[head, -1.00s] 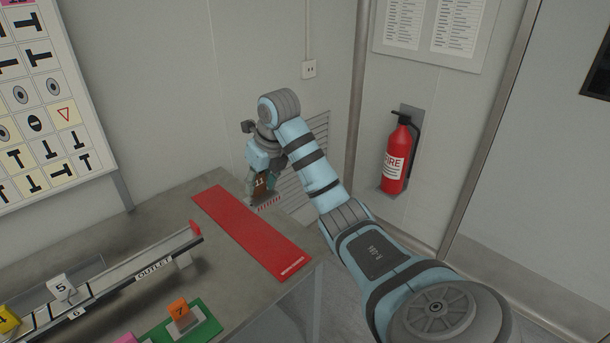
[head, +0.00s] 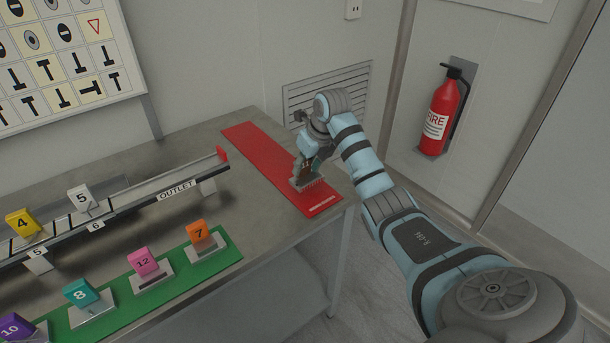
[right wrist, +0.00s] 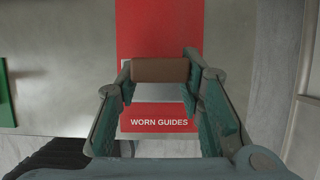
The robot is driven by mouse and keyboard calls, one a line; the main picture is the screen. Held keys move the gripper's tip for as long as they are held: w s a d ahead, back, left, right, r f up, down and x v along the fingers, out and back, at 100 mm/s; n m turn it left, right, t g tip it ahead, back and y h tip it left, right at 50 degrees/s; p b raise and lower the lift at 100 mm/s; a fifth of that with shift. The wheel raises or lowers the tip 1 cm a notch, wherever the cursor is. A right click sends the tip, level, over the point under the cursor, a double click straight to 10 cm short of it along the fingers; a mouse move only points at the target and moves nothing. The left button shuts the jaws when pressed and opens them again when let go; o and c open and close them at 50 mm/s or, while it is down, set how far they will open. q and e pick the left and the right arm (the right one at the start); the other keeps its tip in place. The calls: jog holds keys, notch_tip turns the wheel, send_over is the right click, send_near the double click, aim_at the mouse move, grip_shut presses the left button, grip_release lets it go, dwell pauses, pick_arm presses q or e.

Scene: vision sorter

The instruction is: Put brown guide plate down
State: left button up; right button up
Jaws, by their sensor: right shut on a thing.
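My right gripper (head: 309,160) is over the near right part of the red strip (head: 254,145). It is shut on the brown guide plate (head: 305,168), which stands roughly upright on a grey base (head: 308,186). In the right wrist view the plate's brown top edge (right wrist: 160,70) sits between the two fingers, with the red strip (right wrist: 158,28) below and the words "WORN GUIDES" in front of it. The base is at or just above the strip; I cannot tell whether it touches. My left gripper is not in view.
A rail marked "OUTLET" (head: 140,200) carries a white 5 (head: 82,197) and a yellow 4 (head: 22,222). The far part of the red strip is clear. A fire extinguisher (head: 440,115) hangs on the wall.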

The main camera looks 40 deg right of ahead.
jog(key=shift+f, duration=1.3)
jog(key=shift+f, duration=0.1)
jog(key=o, duration=1.3)
jog(key=shift+s+r, duration=0.1)
jog(key=shift+r, duration=0.3)
jog(key=p+v, duration=0.1)
jog(key=v, duration=1)
jog(key=shift+r, duration=0.2)
jog(key=shift+a, duration=0.15)
